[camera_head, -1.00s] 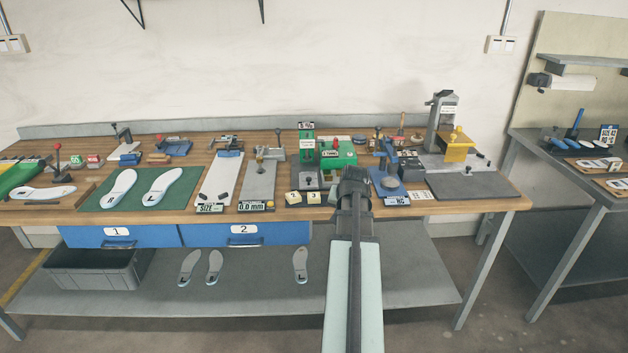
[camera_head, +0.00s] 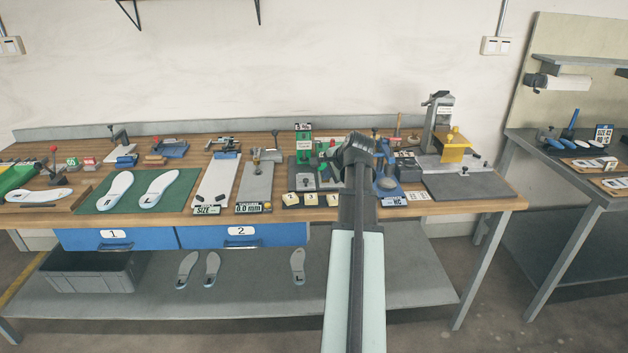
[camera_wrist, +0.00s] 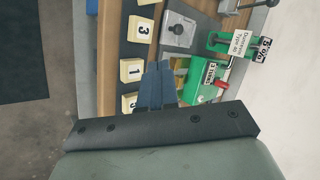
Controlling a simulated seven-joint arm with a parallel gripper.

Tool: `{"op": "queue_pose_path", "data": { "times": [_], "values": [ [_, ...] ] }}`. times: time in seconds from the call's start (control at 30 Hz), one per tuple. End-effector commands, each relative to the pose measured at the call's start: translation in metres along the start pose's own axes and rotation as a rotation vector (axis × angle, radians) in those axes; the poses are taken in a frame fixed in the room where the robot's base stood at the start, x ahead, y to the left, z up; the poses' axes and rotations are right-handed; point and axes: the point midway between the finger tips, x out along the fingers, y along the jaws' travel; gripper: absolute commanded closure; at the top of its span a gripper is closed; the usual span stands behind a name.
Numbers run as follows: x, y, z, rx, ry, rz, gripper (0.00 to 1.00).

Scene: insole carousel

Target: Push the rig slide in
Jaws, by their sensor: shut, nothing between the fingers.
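The rig stands on the bench, with a green upright (camera_head: 304,140) carrying a display and a label that seems to read "Durometer"; it also shows in the wrist view (camera_wrist: 225,43). A grey plate with a dark knob (camera_wrist: 180,30), seemingly the rig slide, lies in front of the upright in the wrist view. How far in it sits I cannot tell. My gripper (camera_wrist: 158,70) is shut and empty, its fingertips over the bench between the numbered blocks and the rig's green box (camera_wrist: 208,77). In the head view my gripper (camera_head: 366,148) hides part of the rig.
Cream numbered blocks (camera_wrist: 131,70) line the bench edge beside my fingers. A blue press (camera_head: 386,180) stands just right of my gripper. A grey fixture marked 0.0 mm (camera_head: 256,183) is to the left. A grey stand with a yellow part (camera_head: 455,145) is farther right.

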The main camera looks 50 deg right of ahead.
Motion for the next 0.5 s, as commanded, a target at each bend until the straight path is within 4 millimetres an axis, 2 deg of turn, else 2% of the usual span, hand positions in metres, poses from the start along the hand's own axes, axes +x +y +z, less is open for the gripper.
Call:
{"op": "queue_pose_path", "data": {
  "times": [0.17, 0.5],
  "values": [
    [0.013, 0.0, 0.0, 0.007, -0.001, 0.002, 1.0],
    [0.068, -0.001, -0.001, 0.005, -0.001, 0.002, 1.0]
  ]
}}
